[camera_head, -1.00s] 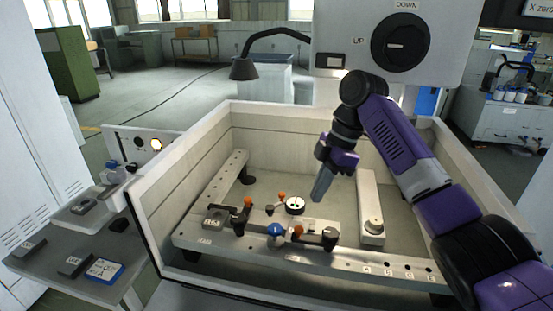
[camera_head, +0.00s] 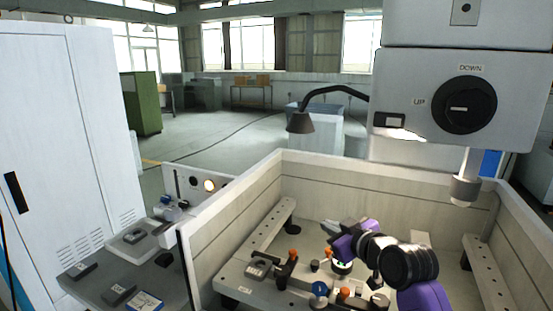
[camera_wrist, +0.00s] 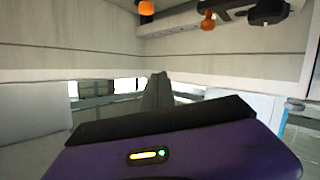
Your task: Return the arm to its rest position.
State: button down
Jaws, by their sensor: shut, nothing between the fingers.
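My purple arm reaches in from the lower right in the head view, over the white-walled tank. My gripper (camera_head: 330,226) is folded over the tank floor and points left, above the clamps. It is shut and empty. In the wrist view my gripper (camera_wrist: 157,85) shows as one dark closed finger shape beyond its purple body, with nothing held. The tank (camera_head: 335,166) has its open top towards me.
Orange-knobbed clamps (camera_head: 293,255) and a blue knob (camera_head: 320,289) sit just below my gripper. The machine head (camera_head: 460,100) with its UP/DOWN dial hangs at the right. A side shelf (camera_head: 90,270) holds small blocks at the left. A black lamp (camera_head: 300,123) arches behind.

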jog(key=s+f+m+t, duration=0.1)
jog(key=s, duration=0.2)
jog(key=s+f+m+t+h, duration=0.1)
jog(key=s+f+m, duration=0.1)
jog(key=s, duration=0.1)
jog(key=s+f+m+t, duration=0.1)
jog(key=s+f, duration=0.1)
jog(key=s, duration=0.1)
jog(key=shift+s+d+m+h, duration=0.1)
jog(key=shift+d+m+h, duration=0.2)
jog(key=shift+d, duration=0.05)
jog(key=s+d+f+m+h, duration=0.1)
jog(key=s+d+f, duration=0.1)
jog(key=s, duration=1.4)
jog(key=s+d+f+m+g+h, duration=0.1)
jog(key=s+d+f, duration=0.1)
jog(key=s, duration=1.5)
jog(key=s+d+f+m+h, duration=0.1)
jog(key=s+f, duration=0.1)
jog(key=s, duration=1.4)
jog(key=shift+s+d+f+g+h, duration=0.2)
jog(key=shift+d+f+g+h, duration=0.1)
jog(key=shift+d+f+h, duration=0.1)
